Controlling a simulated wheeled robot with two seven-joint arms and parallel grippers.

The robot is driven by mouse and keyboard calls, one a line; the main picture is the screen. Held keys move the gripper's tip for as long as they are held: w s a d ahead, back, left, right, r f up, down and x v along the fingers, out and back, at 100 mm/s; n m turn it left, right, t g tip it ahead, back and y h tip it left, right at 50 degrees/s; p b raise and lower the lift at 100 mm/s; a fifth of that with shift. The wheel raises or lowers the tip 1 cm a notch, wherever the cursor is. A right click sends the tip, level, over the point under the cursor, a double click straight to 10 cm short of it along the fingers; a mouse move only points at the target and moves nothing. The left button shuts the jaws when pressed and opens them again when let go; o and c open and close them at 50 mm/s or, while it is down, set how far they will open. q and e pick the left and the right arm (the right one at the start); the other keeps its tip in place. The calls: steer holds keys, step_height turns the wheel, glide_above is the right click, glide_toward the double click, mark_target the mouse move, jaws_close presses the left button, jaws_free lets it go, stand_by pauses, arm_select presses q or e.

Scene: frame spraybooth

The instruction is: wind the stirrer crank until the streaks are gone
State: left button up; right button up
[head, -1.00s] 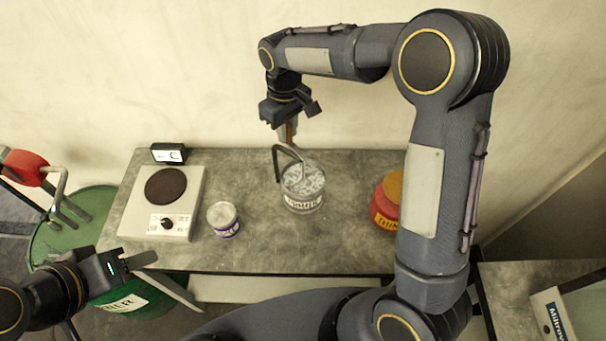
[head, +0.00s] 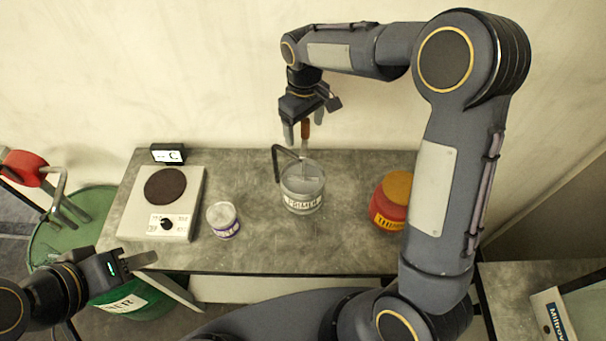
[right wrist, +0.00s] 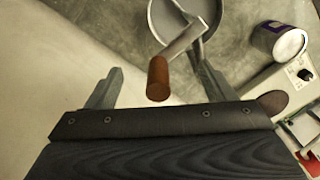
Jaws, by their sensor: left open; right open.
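The primer pot (head: 303,190) stands on the grey bench with the stirrer crank (head: 283,163) over its rim. The paint in it looks an even grey, with no white streaks that I can make out. The crank's brown handle (head: 305,129) points up; it also shows in the right wrist view (right wrist: 158,78). My right gripper (head: 304,130) is open above the pot, its fingers apart on either side of the handle and not visibly touching it. My left gripper (head: 172,275) is open and empty in front of the bench's left front edge.
A hotplate or scale with a dark round plate (head: 166,187) stands at the bench's left. A small white tin (head: 223,219) stands left of the pot, a red tin with an orange lid (head: 390,204) right of it. A green drum (head: 72,235) stands left. The bench's front middle is clear.

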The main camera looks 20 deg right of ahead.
steer(key=shift+r, duration=0.1)
stand_by(0.4)
steer(key=shift+r, duration=3.95)
steer(key=shift+s+d, duration=0.25)
steer(key=s+d+r+m+t+y+b, duration=0.1)
steer(key=s+d+m, duration=0.15)
steer(key=s, duration=0.35)
steer(key=s+d+m+t+y+b, duration=0.1)
steer(key=s+d+y, duration=0.1)
steer(key=s+d, duration=0.35)
steer(key=s+a+f+m+t+b, duration=0.1)
steer(key=s+f+m, duration=0.1)
steer(key=s, duration=0.5)
steer(key=s+a+f+m+t+b, duration=0.1)
steer(key=s+f, duration=0.3)
steer(key=s, duration=0.4)
steer(key=shift+s+a+f+m+t+y, duration=0.15)
steer(key=shift+a+f+m+t+y, duration=0.35)
steer(key=shift+t, duration=0.3)
